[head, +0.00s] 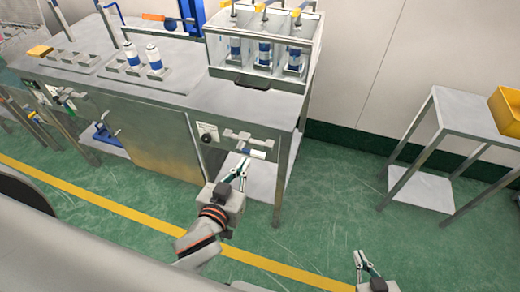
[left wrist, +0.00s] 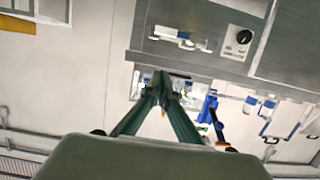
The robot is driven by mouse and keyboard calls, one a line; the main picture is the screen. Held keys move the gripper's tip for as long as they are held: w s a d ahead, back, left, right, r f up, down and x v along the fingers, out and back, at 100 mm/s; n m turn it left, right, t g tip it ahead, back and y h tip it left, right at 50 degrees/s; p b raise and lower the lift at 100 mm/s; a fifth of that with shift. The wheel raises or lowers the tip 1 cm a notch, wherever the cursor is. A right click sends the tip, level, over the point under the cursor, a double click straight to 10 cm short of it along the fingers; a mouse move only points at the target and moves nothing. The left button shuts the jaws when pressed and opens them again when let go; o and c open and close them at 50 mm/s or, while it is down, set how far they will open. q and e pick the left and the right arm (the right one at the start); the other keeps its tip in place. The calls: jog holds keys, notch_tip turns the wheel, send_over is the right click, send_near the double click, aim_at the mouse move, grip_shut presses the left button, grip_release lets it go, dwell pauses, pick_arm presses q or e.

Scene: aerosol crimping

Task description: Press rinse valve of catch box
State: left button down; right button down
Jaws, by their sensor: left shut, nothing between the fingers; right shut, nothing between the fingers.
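The catch box (head: 224,50) is a clear-walled box at the bench's right end, holding several blue-and-white cans. Below it on the bench front are silver valve-like fittings (head: 238,136) beside a round black knob (head: 207,138); I cannot tell which part is the rinse valve. The fittings (left wrist: 180,38) and knob (left wrist: 243,37) also show in the left wrist view. My left gripper (head: 244,163) is shut and empty, just below and in front of the fittings, with no clear contact. Its fingers meet in the left wrist view (left wrist: 162,80). My right gripper (head: 362,256) is shut and empty above the floor.
The steel bench (head: 175,95) carries two white-and-blue cans (head: 154,60) in holders. A lower shelf (head: 262,180) lies behind my left gripper. A side table (head: 470,108) with a yellow bin (head: 507,110) stands at right. Green floor between is clear.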

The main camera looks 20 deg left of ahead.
pick_arm(q)
send_over(255, 155)
jog(key=s, duration=0.2)
notch_tip(255, 155, down, 2)
jog(key=shift+w+d+f+b, duration=0.1)
jog(key=shift+d+f+b, duration=0.1)
jog(key=shift+f, duration=0.95)
jog(key=shift+d+f+b, duration=0.15)
jog(key=shift+f, duration=1)
pick_arm(e)
jog(key=shift+s+f, duration=0.2)
jog(key=shift+f, duration=0.4)
jog(key=shift+r, duration=0.2)
